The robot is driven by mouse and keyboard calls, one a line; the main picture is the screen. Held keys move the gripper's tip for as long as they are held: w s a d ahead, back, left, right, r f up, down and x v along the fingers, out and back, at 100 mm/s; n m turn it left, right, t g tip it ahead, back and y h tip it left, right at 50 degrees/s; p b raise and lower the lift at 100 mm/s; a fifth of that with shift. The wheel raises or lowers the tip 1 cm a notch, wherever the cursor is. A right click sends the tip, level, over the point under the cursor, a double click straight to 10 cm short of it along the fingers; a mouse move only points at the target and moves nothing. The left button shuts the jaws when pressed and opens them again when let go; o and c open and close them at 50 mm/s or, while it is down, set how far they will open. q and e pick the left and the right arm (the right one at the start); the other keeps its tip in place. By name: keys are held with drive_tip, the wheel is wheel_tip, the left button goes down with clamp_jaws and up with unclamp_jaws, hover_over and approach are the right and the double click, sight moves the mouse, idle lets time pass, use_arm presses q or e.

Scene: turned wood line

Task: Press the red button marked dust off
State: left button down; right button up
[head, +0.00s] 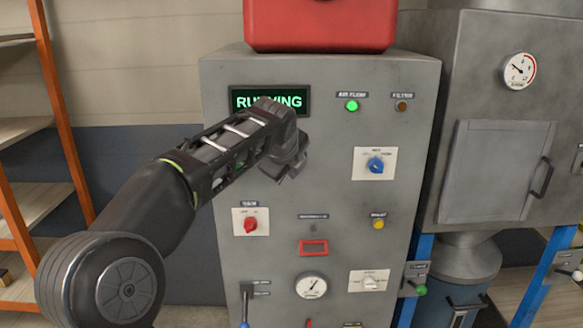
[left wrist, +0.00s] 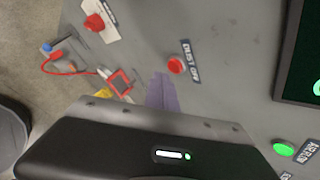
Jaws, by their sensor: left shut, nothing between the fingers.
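The red button (left wrist: 177,65) marked DUST OFF shows in the left wrist view, on the grey panel beside its dark label (left wrist: 190,62). In the head view I cannot see it; my left arm covers that part of the panel. My left gripper (head: 287,178) is shut and empty, in front of the panel below the green RUNNING display (head: 292,99). In the left wrist view the button is clear of the gripper. How far the fingertips are from the panel is hard to tell. My right gripper is not in view.
The cabinet (head: 330,75) also carries a red rotary knob (head: 250,225), a blue knob (head: 375,165), a yellow button (head: 378,224), a red frame (head: 313,247) and a gauge (head: 311,286). A red box (head: 320,25) sits on top. Shelving (head: 30,205) stands left.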

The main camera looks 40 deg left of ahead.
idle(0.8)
use_arm(q)
drive_tip(key=shift+w+a+p, duration=0.3)
drive_tip(key=shift+w+p, duration=0.05)
drive_tip(key=shift+p, duration=0.1)
drive_tip(key=shift+w+a+p, duration=0.2)
drive_tip(key=shift+w+p, duration=0.1)
drive_tip(key=shift+p, duration=0.1)
idle(0.5)
drive_tip(key=shift+s, duration=0.1)
idle(0.3)
drive_tip(key=shift+s+d+b, duration=0.5)
drive_tip(key=shift+s, duration=0.05)
